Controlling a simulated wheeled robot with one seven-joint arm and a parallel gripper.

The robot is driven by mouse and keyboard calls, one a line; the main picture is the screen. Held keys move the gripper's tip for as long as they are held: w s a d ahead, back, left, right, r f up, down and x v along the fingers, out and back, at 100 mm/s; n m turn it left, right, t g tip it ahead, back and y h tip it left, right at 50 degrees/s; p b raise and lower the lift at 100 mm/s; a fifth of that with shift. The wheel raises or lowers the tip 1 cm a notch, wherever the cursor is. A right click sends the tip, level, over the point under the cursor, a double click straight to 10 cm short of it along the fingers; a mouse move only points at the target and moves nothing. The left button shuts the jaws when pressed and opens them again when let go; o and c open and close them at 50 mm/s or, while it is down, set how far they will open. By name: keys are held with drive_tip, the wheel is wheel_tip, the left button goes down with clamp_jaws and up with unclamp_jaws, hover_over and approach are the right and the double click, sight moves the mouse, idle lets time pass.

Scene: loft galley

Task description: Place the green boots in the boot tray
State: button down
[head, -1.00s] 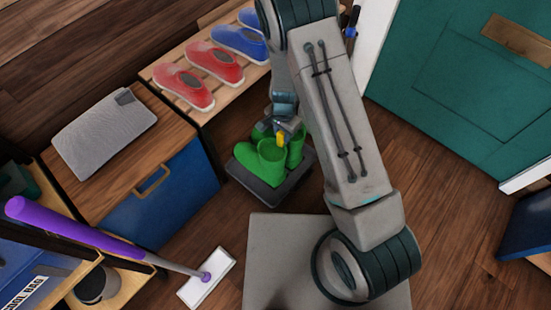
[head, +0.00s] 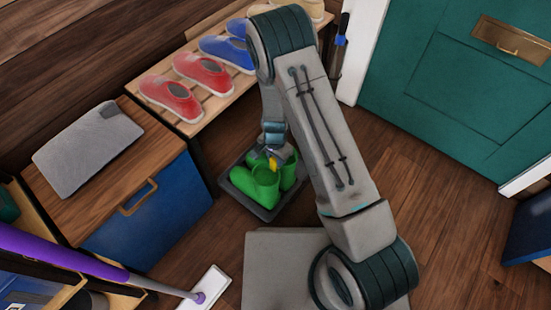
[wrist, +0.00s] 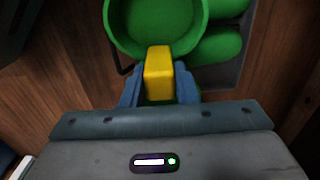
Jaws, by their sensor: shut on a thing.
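In the wrist view my gripper (wrist: 159,85) is shut on a yellow tab at the rim of one green boot (wrist: 155,25). The second boot (wrist: 222,45) is beside it, partly cut off. The tray (wrist: 232,72) shows under the boots. The boot soles are hidden, so I cannot tell whether the held boot touches the tray floor.
A slatted shoe bench (head: 205,108) with red, blue and cream shoes stands behind the tray. A blue-fronted cabinet (head: 150,205) is to the left. A purple-handled mop (head: 65,255) lies across the lower left. Open wood floor (head: 400,215) is to the right.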

drive_tip(key=shift+f, duration=0.2)
drive_tip(key=c, duration=1.1)
unclamp_jaws()
drive_tip(key=shift+r, duration=0.1)
wheel_tip(320, 180, up, 12)
drive_tip(key=p, duration=0.4)
drive_tip(key=shift+r+p, duration=0.25)
drive_tip(key=shift+p, duration=0.15)
drive_tip(key=s+d+r+n+y, duration=0.1)
drive_tip(key=s+d+r+n, duration=0.15)
drive_tip(key=r, duration=0.65)
drive_tip(key=s+d+r+n, duration=0.1)
drive_tip(key=s+d+r, duration=0.25)
drive_tip(key=r, duration=0.55)
drive_tip(key=shift+s+d+r+n+t+h, duration=0.2)
drive_tip(key=shift+s+d+r+n, duration=0.5)
drive_tip(key=shift+s+d+r, duration=1.1)
drive_tip(key=shift+s+d+r+n+t+h, duration=0.2)
drive_tip(key=shift+s+d+r+n, duration=0.55)
drive_tip(key=shift+s+d+r, duration=0.8)
drive_tip(key=shift+s+d+r+n+t+h, duration=0.15)
drive_tip(key=shift+s+d+r+n, duration=0.8)
drive_tip(key=shift+s+r, duration=1.25)
